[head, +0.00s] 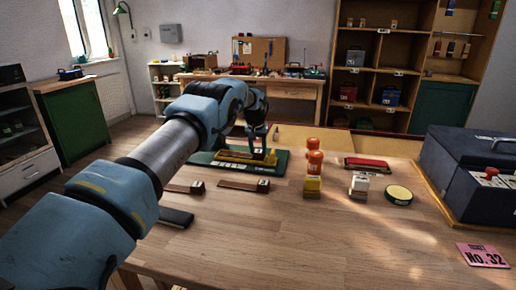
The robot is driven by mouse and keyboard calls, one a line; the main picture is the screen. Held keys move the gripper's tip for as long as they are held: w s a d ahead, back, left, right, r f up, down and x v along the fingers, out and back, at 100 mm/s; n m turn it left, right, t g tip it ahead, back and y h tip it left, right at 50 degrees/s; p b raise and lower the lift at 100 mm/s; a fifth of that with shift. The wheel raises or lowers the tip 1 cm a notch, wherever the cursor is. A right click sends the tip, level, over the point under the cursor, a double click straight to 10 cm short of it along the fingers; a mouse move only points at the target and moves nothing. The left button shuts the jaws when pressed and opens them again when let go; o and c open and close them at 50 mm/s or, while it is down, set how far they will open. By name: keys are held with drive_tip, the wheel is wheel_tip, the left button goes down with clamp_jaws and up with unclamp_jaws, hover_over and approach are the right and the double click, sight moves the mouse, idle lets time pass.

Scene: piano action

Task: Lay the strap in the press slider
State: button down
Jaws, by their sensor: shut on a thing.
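My gripper (257,142) is at the far side of the wooden table, directly over the press. It is shut on a strap (260,152), which is small in this view and shows mainly as a pale tag and a dark strip. The press has a dark green base (263,171) and a yellow slider (236,156). The held strap is at the slider's level in the picture; I cannot tell whether it touches it.
A dark toolbox (470,170) fills the right edge. The front middle table is clear.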

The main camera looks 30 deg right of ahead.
drive_tip(key=shift+f, duration=0.1)
drive_tip(key=shift+c, duration=1.7)
unclamp_jaws()
drive_tip(key=shift+r, duration=0.25)
drive_tip(key=b+v, duration=0.3)
drive_tip(key=v, duration=0.8)
drive_tip(key=shift+r, duration=0.35)
